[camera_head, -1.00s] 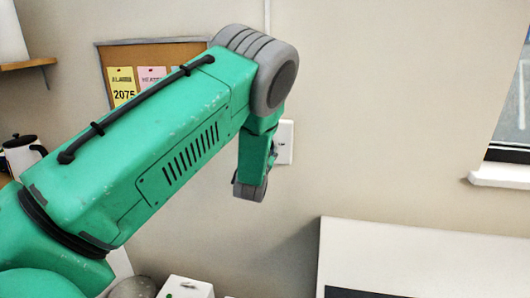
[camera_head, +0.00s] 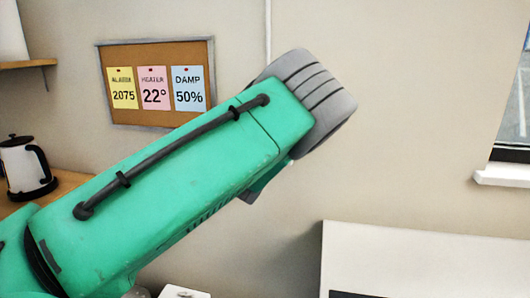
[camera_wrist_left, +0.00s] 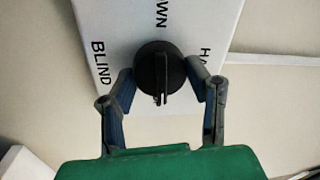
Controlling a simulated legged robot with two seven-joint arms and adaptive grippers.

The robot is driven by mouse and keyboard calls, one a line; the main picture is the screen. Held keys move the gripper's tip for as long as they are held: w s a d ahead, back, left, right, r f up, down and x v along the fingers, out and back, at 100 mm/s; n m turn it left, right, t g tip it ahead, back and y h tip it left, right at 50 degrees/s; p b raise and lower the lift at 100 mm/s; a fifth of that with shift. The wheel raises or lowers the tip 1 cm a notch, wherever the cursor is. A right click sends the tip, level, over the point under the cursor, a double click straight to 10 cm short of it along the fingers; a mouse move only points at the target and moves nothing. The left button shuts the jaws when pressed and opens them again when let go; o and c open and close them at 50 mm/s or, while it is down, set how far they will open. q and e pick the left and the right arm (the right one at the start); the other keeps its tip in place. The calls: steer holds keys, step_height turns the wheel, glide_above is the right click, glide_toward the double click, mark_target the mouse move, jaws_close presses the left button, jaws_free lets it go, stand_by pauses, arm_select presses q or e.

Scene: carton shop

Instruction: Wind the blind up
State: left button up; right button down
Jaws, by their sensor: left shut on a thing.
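A white panel (camera_wrist_left: 110,35) is in the left wrist view, turned at an angle, with the word BLIND and the partly cut-off letters "WN" and "HA". A round black knob (camera_wrist_left: 158,62) with a raised ridge sits on it. My left gripper (camera_wrist_left: 166,84) is shut on the knob, a finger on either side. In the head view my green left arm crosses from the left, and its forearm hides the gripper, knob and panel. The window (camera_head: 515,100) is cut off at the right edge; no blind can be made out. My right gripper is not in view.
A cork board (camera_head: 155,55) carries yellow, pink and blue notes reading 2075, 22° and DAMP 50%. A kettle (camera_head: 25,165) stands on a wooden counter at the left. A white-topped unit (camera_head: 420,255) stands lower right. The wall between arm and window is clear.

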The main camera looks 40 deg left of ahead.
arm_select(q)
steer(key=shift+d+f+m, duration=0.15)
steer(key=shift+f+m, duration=0.2)
steer(key=shift+m, duration=0.25)
steer(key=o, duration=1.2)
steer(key=shift+c, duration=0.2)
steer(key=shift+w+r, duration=0.1)
steer(key=shift+d+r, duration=0.1)
steer(key=v, duration=1.2)
